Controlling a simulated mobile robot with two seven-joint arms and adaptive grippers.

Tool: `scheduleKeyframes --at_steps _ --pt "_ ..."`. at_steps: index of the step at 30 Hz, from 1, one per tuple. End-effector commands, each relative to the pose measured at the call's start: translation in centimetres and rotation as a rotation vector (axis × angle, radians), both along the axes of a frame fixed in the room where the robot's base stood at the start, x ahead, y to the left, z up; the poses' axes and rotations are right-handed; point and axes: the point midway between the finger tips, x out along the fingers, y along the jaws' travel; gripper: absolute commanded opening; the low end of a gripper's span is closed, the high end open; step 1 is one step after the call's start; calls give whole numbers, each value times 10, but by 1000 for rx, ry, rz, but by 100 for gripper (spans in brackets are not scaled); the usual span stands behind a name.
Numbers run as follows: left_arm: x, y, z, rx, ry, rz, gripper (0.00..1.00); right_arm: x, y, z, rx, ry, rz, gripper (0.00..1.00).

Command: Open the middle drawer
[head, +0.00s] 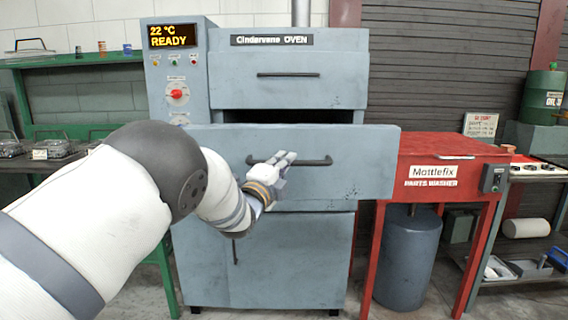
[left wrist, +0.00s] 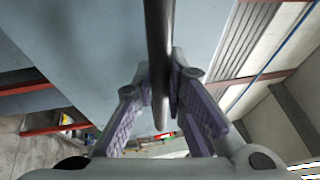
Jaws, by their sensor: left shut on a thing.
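The middle drawer (head: 350,175) of the grey-blue oven stands out from the cabinet, with a dark gap above its front. Its dark bar handle (head: 318,162) runs across the front. My left gripper (head: 285,160) is at the left part of this handle. In the left wrist view, the handle (left wrist: 159,50) passes between the two fingers of my left gripper (left wrist: 161,85), which are shut on it. How far the drawer is out cannot be measured from here. My right gripper is not in view.
The top drawer (head: 340,85) is shut above, and a lower door (head: 300,255) is closed below. A red parts washer (head: 440,150) stands close on the right. A green bench (head: 85,60) stands at the left.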

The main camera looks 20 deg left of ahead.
Motion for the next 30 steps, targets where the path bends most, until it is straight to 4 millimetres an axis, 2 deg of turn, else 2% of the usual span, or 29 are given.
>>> scheduleKeyframes --at_steps 13,14,16,26,30 --pt "0 0 1 3 -3 -1 0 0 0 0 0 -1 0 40" --pt "0 0 1 3 -3 -1 16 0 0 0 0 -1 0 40" --pt "0 0 1 2 -2 0 32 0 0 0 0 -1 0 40" --pt "-2 0 1 1 -1 0 33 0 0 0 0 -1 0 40" --pt "-20 3 -3 2 1 0 33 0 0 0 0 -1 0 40"
